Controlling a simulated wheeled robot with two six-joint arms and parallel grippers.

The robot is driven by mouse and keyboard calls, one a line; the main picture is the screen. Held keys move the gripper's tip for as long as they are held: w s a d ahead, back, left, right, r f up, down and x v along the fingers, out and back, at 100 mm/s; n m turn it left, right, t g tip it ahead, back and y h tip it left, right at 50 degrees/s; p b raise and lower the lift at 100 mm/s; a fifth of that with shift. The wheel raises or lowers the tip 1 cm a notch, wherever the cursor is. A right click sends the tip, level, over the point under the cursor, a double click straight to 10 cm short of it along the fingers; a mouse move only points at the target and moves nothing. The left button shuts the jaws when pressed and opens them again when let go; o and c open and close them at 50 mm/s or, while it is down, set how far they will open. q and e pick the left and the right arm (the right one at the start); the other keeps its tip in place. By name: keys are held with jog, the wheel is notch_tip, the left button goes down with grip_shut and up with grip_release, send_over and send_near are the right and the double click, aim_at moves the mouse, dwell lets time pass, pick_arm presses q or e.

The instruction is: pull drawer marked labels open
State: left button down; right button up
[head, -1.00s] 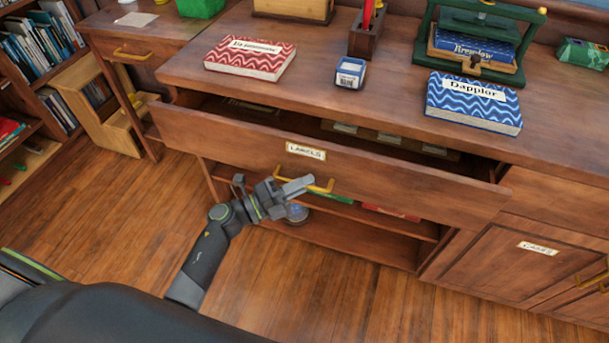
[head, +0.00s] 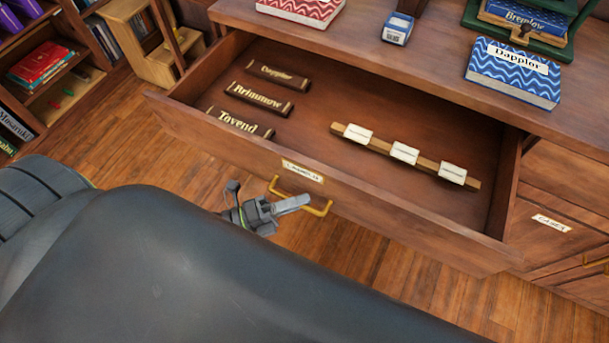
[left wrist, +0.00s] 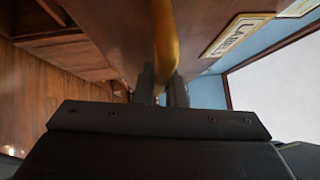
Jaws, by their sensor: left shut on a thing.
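The wooden drawer (head: 236,155) stands well out from the bookcase desk, with its inside showing. Its label plate (head: 303,171) sits on the front above the brass handle (head: 318,209); the left wrist view shows the plate reading LABELS (left wrist: 237,34). My left gripper (head: 296,203) is shut on the brass handle, which also runs between the fingers in the left wrist view (left wrist: 165,45). Inside lie dark nameplates, Dapplor (head: 278,75), Brimnow (head: 259,99) and Tovend (head: 240,123), and a wooden strip with three white cards (head: 380,143). My right gripper is not in view.
On the desktop are a red patterned book (head: 300,10), a small blue-and-white box (head: 397,28), a blue Dapplor book (head: 513,75) and a green press (head: 475,18). A wooden step stool (head: 160,45) stands at the upper left.

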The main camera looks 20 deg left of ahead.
pick_arm(q)
jog(key=shift+s, duration=0.3)
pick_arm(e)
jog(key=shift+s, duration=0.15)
pick_arm(q)
jog(key=c, duration=1.5)
grip_release()
jog(key=shift+a, duration=0.1)
